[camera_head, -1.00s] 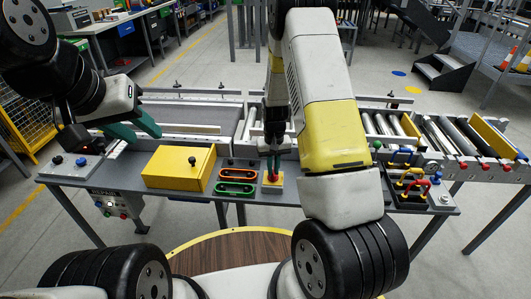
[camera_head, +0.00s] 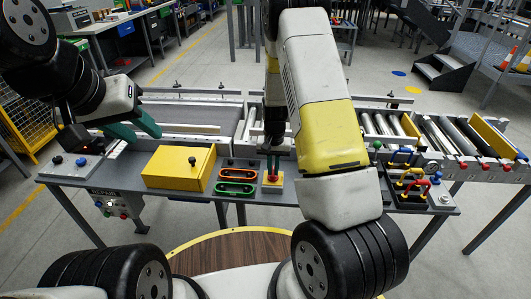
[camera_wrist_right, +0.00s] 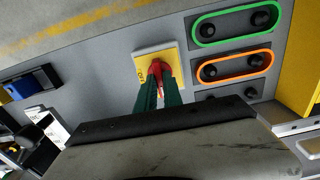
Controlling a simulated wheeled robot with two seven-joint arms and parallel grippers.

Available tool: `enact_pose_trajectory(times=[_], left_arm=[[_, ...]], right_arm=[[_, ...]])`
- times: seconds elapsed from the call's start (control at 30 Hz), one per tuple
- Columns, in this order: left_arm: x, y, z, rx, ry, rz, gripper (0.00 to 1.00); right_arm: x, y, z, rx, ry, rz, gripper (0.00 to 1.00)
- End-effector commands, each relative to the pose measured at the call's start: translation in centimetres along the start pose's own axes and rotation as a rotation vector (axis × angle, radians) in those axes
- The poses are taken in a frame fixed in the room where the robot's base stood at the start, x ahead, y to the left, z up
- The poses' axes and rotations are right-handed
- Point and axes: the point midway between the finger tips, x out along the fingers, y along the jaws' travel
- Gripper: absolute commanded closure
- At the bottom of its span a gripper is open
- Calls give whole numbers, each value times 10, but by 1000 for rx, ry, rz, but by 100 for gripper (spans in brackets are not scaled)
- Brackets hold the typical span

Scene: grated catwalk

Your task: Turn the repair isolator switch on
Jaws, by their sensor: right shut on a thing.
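The isolator switch is a red handle (camera_wrist_right: 158,74) on a square yellow plate (camera_wrist_right: 176,54), set on the grey bench top; the yellow plate (camera_head: 279,180) also shows in the head view, right of the green and orange rings. My right gripper (camera_wrist_right: 159,86), with green fingers, reaches down to it and is shut on the red handle. The fingers hide part of the handle, so its exact angle is hard to tell. My left gripper (camera_head: 148,124), with green fingers, is held above the left end of the bench, empty; its fingers overlap in view, so its opening is unclear.
An orange ring (camera_head: 238,175) and a green ring (camera_head: 234,188) with black knobs sit just left of the switch. A yellow box (camera_head: 179,167) stands further left. Red and yellow handles (camera_head: 415,184) stand at the right end. Rollers run behind the bench.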

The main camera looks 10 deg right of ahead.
Motion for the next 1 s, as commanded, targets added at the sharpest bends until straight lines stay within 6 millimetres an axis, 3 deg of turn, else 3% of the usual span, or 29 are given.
enact_pose_trajectory(times=[0.07,0.1,0.2,0.57,1.0], left_arm=[[0,0,0,0,0,0,64],[0,0,0,0,0,0,64],[0,0,0,0,0,0,64],[0,0,0,0,0,0,64],[0,0,0,0,0,0,64]], right_arm=[[0,0,0,3,1,-1,100],[0,0,0,3,1,-1,85],[0,0,0,2,1,-1,67],[-4,0,0,0,1,-1,67],[-69,0,-1,0,3,-1,67]])
